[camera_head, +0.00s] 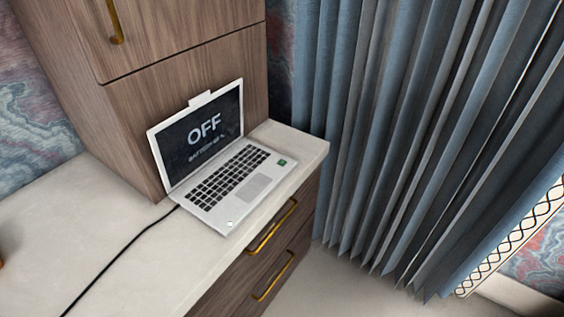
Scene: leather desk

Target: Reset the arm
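Neither of my grippers shows clearly in the head view, and no arm of mine reaches into it. An open silver laptop (254,184) stands on the pale desk top (125,250). Its dark screen (204,130) reads "OFF" with a smaller line of text below. A black cable (128,245) runs from the laptop's left side to the lower left of the picture.
A wooden cabinet (190,50) with a brass handle (115,20) rises behind the laptop. Drawers with brass handles (272,276) are under the desk top. Blue-grey curtains (410,130) hang at the right. The desk top left of the cable is mostly clear.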

